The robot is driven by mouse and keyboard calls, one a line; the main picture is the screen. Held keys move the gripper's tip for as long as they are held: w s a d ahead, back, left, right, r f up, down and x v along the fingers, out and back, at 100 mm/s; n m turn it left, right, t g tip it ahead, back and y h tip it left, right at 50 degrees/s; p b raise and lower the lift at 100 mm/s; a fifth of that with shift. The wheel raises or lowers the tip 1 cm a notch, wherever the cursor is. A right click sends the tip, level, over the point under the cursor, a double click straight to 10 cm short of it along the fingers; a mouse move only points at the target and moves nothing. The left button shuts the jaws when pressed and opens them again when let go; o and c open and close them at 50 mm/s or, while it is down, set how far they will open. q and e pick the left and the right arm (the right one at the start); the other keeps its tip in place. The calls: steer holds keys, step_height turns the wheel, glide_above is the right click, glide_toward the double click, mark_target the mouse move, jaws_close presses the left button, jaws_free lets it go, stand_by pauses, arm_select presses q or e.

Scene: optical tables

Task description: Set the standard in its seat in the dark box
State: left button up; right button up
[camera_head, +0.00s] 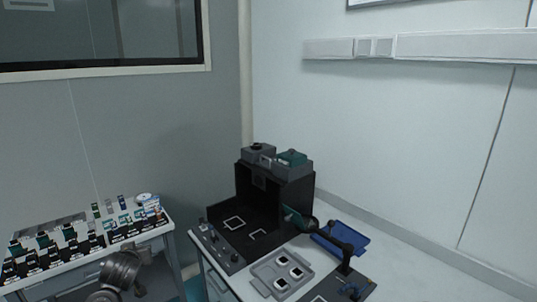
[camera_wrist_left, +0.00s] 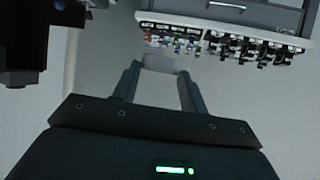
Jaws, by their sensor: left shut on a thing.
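The dark box (camera_head: 244,187) stands open-fronted on the right table. A white square outline (camera_head: 234,223) marks its floor, with a smaller white outline (camera_head: 258,234) near the front. In the left wrist view my left gripper (camera_wrist_left: 160,72) is shut on a pale, blurred piece (camera_wrist_left: 164,62) between its fingertips. I take this to be the standard; its markings cannot be read. In the head view only a grey part of my left arm shows at the lower left, apart from the box. My right gripper is not in view.
A grey tray (camera_head: 262,270) with small white-framed pieces sits before the box. A black jointed arm (camera_head: 340,246) and blue tray (camera_head: 357,239) stand to its right. A knobbed panel (camera_head: 222,250) lies left. The left table (camera_head: 166,226) holds several racks and bottles.

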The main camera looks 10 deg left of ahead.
arm_select(q)
steer(key=s+d+r+m+h, duration=0.1)
steer(key=d+r+m+h, duration=0.1)
steer(key=d+r, duration=0.3)
steer(key=s+d+r+m+t+h, duration=0.1)
steer(key=d+r, duration=0.5)
steer(key=d, duration=0.8)
steer(key=s+d+r+m+t+h, duration=0.1)
steer(key=d+r, duration=0.4)
steer(key=d, duration=0.5)
steer(key=s+m+h, duration=0.1)
steer(key=m+h, duration=0.1)
steer(key=shift+d+r+m+h, duration=0.25)
steer(key=shift+r+m+h, duration=0.05)
steer(key=shift+m+h, duration=0.1)
